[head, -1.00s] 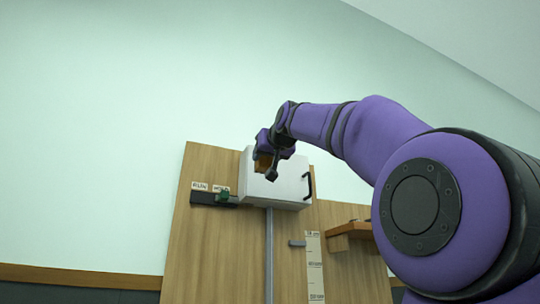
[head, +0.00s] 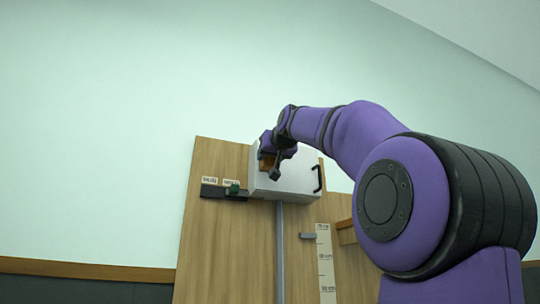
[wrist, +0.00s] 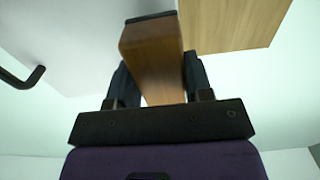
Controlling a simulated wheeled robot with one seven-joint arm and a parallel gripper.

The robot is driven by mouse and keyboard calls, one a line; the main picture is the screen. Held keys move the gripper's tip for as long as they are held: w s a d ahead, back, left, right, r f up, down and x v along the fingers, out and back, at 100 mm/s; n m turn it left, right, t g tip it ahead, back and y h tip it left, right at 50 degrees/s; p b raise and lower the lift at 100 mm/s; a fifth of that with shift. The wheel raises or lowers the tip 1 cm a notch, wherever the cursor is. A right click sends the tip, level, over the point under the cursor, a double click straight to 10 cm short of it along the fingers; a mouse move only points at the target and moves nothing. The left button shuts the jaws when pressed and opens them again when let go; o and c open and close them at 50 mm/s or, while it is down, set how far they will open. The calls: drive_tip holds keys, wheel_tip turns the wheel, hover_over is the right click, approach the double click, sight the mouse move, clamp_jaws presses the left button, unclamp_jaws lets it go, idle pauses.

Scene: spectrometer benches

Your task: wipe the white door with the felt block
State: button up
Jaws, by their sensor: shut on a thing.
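The white door (head: 292,178) is the front of a white box high on a wooden panel, with a black handle (head: 317,179) at its right side. My gripper (head: 271,160) is at the upper left part of the door. In the wrist view my gripper (wrist: 156,82) is shut on the felt block (wrist: 152,50), a brown wooden block with a dark strip at its far end. That dark end is at the white door (wrist: 85,35); I cannot tell whether it touches. In the head view, the block (head: 267,162) is partly hidden by my gripper.
The wooden panel (head: 225,240) carries a dark slide with a green knob (head: 233,189) under two small labels, left of the door. A grey vertical strip (head: 280,250) runs below the box. A ruler scale (head: 325,262) and a small grey peg (head: 307,236) are to its right.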

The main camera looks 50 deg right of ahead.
drive_tip(key=shift+x, duration=1)
idle(0.4)
drive_tip(key=shift+d, duration=0.15)
drive_tip(key=s+d, duration=0.2)
drive_tip(key=d, duration=0.1)
drive_tip(key=shift+s+d, duration=0.1)
idle(0.4)
drive_tip(key=shift+w+a, duration=0.65)
drive_tip(key=shift+a, duration=0.2)
drive_tip(key=shift+w+a, duration=0.65)
drive_tip(key=shift+a, duration=0.15)
